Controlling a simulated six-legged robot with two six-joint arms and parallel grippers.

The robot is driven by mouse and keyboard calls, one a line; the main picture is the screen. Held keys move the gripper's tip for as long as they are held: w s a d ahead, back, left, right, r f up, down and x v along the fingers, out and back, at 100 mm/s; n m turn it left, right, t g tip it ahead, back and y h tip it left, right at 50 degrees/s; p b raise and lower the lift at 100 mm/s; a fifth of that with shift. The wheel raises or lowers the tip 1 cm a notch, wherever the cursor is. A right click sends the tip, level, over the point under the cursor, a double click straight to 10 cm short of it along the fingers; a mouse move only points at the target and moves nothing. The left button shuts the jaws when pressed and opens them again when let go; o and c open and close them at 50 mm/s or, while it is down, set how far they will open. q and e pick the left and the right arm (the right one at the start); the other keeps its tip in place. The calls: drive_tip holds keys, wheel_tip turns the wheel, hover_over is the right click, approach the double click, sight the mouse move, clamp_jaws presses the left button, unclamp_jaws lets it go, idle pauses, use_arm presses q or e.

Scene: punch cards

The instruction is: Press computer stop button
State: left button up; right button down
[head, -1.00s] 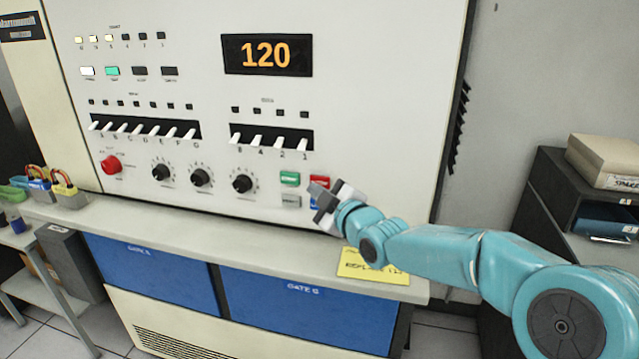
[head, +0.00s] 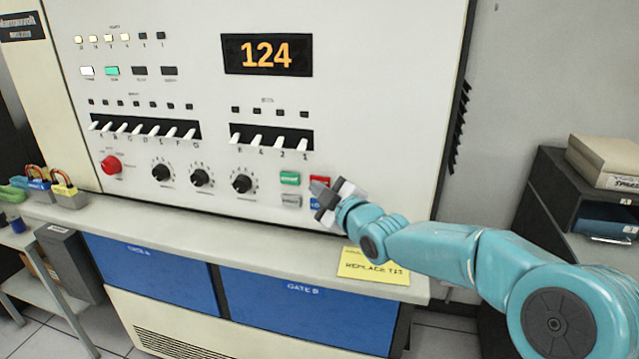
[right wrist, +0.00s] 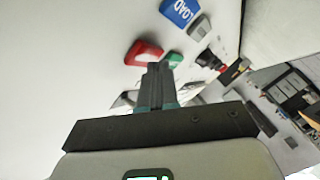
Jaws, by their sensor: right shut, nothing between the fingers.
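The red stop button (head: 320,180) is on the lower right of the computer's pale front panel (head: 380,100), right of the green start button (head: 290,178). The right gripper (head: 317,189) is in front of it and covers part of it; its fingers are together and empty. In the right wrist view, the shut fingertips (right wrist: 158,68) are just below the red button (right wrist: 143,53) and the green button (right wrist: 175,59). I cannot tell whether they touch a button. The orange display (head: 267,55) reads 124. My left gripper is not in view.
A blue load button (right wrist: 180,12) and a grey button (head: 291,201) sit beside the stop button. Black knobs (head: 242,184) and a red knob (head: 111,165) are further left. A ledge (head: 200,225) with a yellow note (head: 373,266) runs below the panel.

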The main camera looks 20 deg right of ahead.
drive_tip(key=shift+w+d, duration=0.2)
drive_tip(key=shift+w, duration=0.1)
idle(0.4)
drive_tip(key=shift+s+a+b, duration=0.5)
drive_tip(key=shift+s+b, duration=0.2)
drive_tip(key=shift+b, duration=0.5)
drive_tip(key=s+a+b, duration=0.1)
drive_tip(key=s+b, duration=0.1)
drive_tip(key=b, duration=0.1)
drive_tip(key=s+a+b, duration=0.1)
drive_tip(key=s+b, duration=0.1)
drive_tip(key=shift+a, duration=0.35)
